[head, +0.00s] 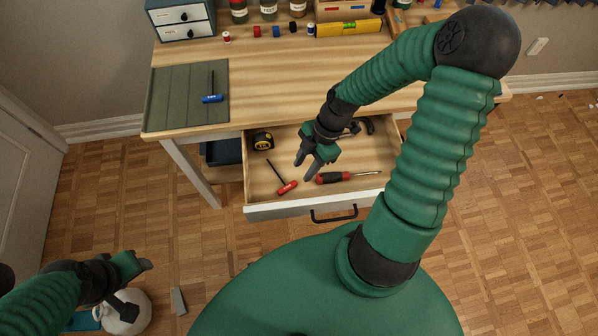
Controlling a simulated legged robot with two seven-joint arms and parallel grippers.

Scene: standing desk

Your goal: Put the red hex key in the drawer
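The red hex key (287,187) lies in the open drawer (300,208), on its floor near the front left. Its red handle and dark shaft both show. My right gripper (305,171) is over the drawer, just above and to the right of the red hex key. Its fingers are apart and nothing shows between them. My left gripper (132,281) is low at the lower left, away from the desk, above a white round object; its finger opening is not clear from this angle.
The drawer also holds a tape measure (263,142), a red and black screwdriver (345,176) and a dark tool (368,125) at the back. A blue hex key (212,98) lies on the green mat (165,98). A small drawer unit (185,20), spools and a yellow level (349,28) stand at the back.

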